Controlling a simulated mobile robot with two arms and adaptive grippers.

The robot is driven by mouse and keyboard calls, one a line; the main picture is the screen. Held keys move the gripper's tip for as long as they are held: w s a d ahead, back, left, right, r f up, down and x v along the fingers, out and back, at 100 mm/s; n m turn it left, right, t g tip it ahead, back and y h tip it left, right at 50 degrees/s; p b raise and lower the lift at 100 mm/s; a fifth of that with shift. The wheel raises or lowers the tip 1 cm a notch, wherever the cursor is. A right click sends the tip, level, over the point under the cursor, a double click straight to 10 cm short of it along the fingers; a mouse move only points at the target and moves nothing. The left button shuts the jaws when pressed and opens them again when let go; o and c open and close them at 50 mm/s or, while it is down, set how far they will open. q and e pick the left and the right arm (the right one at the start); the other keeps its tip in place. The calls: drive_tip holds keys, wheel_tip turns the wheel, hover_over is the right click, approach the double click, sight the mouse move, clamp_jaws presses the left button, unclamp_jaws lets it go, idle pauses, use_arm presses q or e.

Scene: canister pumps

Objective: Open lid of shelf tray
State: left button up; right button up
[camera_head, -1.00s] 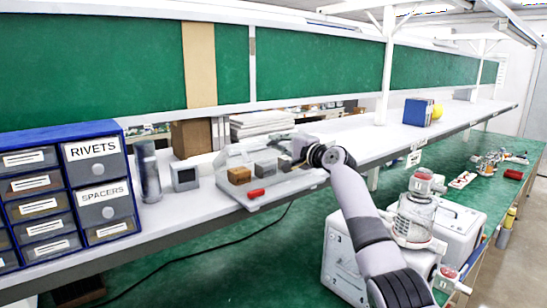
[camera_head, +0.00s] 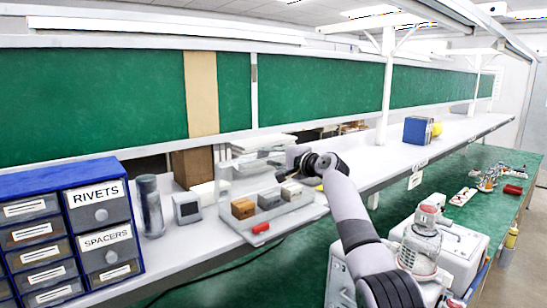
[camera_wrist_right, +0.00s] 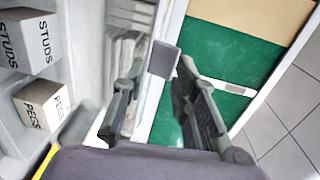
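The shelf tray (camera_head: 290,224) sits on the white shelf with its front open to view. Several small labelled boxes stand in it, and a red item (camera_head: 261,228) lies at its front edge. Its pale, see-through lid (camera_head: 225,170) stands raised towards the back. My right gripper (camera_head: 292,156) is above the tray's back, at the lid's upper edge. In the right wrist view, a small grey tab (camera_wrist_right: 164,60) sits between the fingertips (camera_wrist_right: 162,75), seemingly held; the fingers partly hide the contact. My left gripper is not in view.
A blue drawer cabinet (camera_head: 70,230) stands at the left, with a grey cylinder (camera_head: 151,205) and a small grey box (camera_head: 187,207) beside the tray. A white shelf post (camera_head: 386,80) and a blue box (camera_head: 417,130) are to the right. Pump equipment (camera_head: 420,245) stands on the green bench below.

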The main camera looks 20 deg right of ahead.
drive_tip(key=shift+w+a+f, duration=0.1)
drive_tip(key=shift+w, duration=0.05)
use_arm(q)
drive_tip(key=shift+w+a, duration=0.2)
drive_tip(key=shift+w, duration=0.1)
use_arm(e)
drive_tip(key=v, duration=1.2)
